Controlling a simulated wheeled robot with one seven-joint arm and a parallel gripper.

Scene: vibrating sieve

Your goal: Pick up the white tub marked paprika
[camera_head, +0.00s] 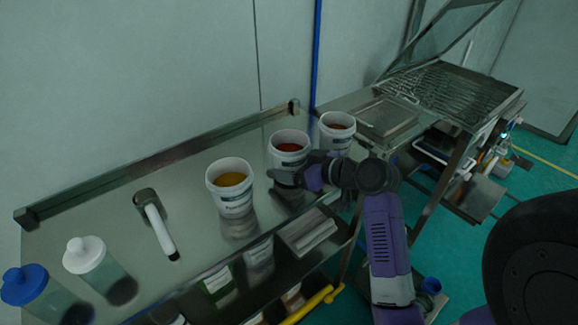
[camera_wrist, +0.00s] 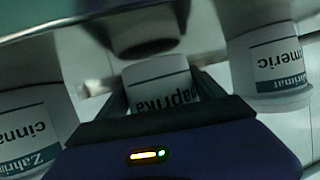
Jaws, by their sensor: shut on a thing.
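The white tub marked paprika (camera_head: 289,158) stands in the middle of a row of three open tubs on the metal table and holds red powder. My gripper (camera_head: 287,180) reaches it from the right and is shut on its side. In the wrist view the tub's paprika label (camera_wrist: 160,90) shows between the two fingers of my gripper (camera_wrist: 160,98). The tub looks upright. The gripper hides part of its lower body in the head view. I cannot tell whether its base touches the table.
A tub with yellow powder (camera_head: 232,195), its label ending in "meric", stands left of the paprika tub. A cinnamon tub (camera_head: 337,138) stands close on the right. A sieve machine (camera_head: 450,90) stands at right.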

